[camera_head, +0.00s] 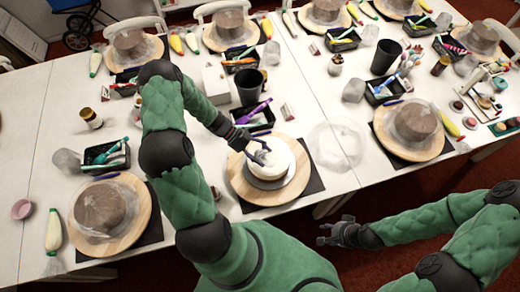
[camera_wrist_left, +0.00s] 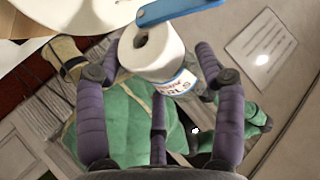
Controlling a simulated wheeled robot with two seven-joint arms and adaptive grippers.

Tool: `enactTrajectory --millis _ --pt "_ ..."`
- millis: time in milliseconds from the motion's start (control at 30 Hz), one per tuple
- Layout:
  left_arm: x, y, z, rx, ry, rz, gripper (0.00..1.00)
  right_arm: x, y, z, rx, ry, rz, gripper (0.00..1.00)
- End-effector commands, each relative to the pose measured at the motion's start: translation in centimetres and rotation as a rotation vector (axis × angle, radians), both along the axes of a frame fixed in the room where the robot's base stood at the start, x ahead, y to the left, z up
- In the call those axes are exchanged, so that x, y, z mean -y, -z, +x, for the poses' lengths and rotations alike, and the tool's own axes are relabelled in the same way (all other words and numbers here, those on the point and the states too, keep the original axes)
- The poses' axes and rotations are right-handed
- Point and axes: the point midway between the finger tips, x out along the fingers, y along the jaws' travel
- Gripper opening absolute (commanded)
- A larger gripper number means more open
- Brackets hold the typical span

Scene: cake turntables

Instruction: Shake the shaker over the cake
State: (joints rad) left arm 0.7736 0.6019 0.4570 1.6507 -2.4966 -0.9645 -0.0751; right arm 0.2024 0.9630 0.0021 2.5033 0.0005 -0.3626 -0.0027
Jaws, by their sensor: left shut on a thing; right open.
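The white cake (camera_head: 287,184) sits on a round wooden turntable (camera_head: 240,188) at the middle of the table in the head view. My left gripper (camera_head: 258,153) is above the cake. In the left wrist view its purple fingers (camera_wrist_left: 160,85) are shut around the shaker (camera_wrist_left: 158,55), a white jar with a printed label and a round opening in its end. The shaker is small and mostly hidden in the head view, so its tilt is unclear there. My right gripper (camera_head: 328,233) is open and empty, off the table's front edge.
A black cup (camera_head: 248,87) and a black tray (camera_head: 256,120) with a purple tool stand behind the cake. A clear dome (camera_head: 335,146) lies to its right. Brown cakes on turntables stand left (camera_head: 101,208) and right (camera_head: 414,122). A blue handle (camera_wrist_left: 180,11) is near the shaker's opening.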

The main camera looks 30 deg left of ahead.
Motion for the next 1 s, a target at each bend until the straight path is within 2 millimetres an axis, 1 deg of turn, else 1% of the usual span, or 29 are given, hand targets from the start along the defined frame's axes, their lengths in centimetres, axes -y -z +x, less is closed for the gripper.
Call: enactTrajectory --millis 33,300,600,833,1000 --pt "0.2 -0.2 -0.3 0.003 0.0 0.016 0.29 0.0 -0.5 0.0 -0.001 0.0 0.0 0.46" --pt "0.4 0.2 -0.4 0.01 0.001 0.036 0.29 0.0 -0.4 -0.1 -0.001 0.0 0.0 0.46" --pt "1.8 0.2 -0.9 0.008 0.0 0.033 0.29 0.0 -0.8 -0.1 -0.001 0.0 0.0 0.46" --pt "1.6 0.2 -0.8 -0.007 0.001 -0.025 0.29 0.0 -0.1 0.0 -0.001 0.0 0.0 0.46" --pt "1.6 0.0 -0.9 -0.016 0.001 -0.048 0.29 0.0 0.0 0.0 -0.001 0.0 0.0 0.46"
